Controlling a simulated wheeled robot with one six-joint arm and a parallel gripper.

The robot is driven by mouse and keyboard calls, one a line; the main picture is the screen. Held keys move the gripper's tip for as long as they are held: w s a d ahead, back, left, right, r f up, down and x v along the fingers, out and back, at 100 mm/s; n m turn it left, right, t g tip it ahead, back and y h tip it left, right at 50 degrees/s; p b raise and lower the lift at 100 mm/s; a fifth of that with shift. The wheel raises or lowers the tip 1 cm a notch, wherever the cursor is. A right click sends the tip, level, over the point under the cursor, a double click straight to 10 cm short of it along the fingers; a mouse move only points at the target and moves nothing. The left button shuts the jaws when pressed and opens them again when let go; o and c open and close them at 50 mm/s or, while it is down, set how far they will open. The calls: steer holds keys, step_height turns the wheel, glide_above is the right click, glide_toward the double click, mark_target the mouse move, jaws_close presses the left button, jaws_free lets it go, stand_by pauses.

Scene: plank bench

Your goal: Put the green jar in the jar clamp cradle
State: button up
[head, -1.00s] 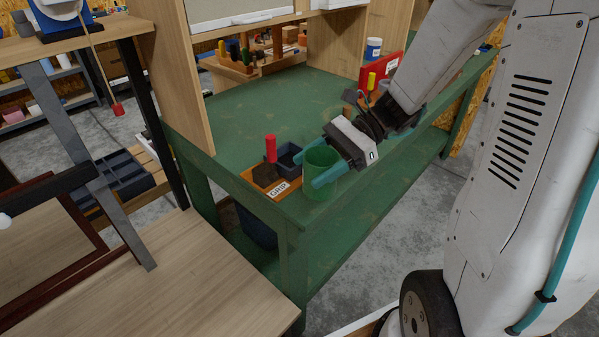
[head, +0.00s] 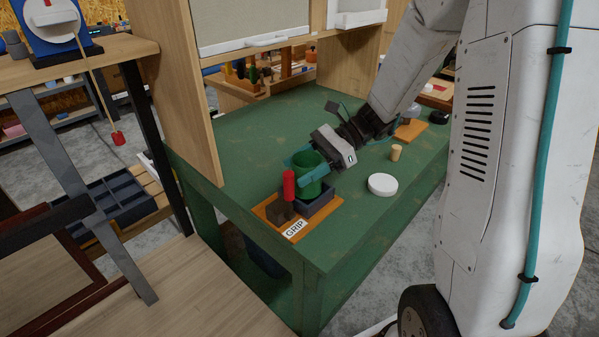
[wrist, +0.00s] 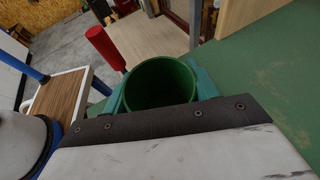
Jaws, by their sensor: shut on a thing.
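The green jar (head: 312,184) is upright and open-topped. My gripper (head: 307,167) is shut on it, with teal fingers on either side; the wrist view shows the jar's round mouth (wrist: 160,84) between them. The jar clamp cradle (head: 322,201) is a dark grey box on a wooden base with a GRIP label (head: 294,229) and a red handle (head: 289,186). The jar's lower end is at the cradle, its bottom hidden by the cradle wall and handle. I cannot tell whether it rests on the cradle floor.
A white disc (head: 382,184) and a cork-coloured cylinder (head: 396,152) stand on the green bench (head: 258,135) right of the cradle. A wooden upright panel (head: 190,90) rises at the left. The bench behind the cradle is clear.

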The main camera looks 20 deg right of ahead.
steer(key=shift+f, duration=1.2)
steer(key=shift+f, duration=0.1)
steer(key=o, duration=1)
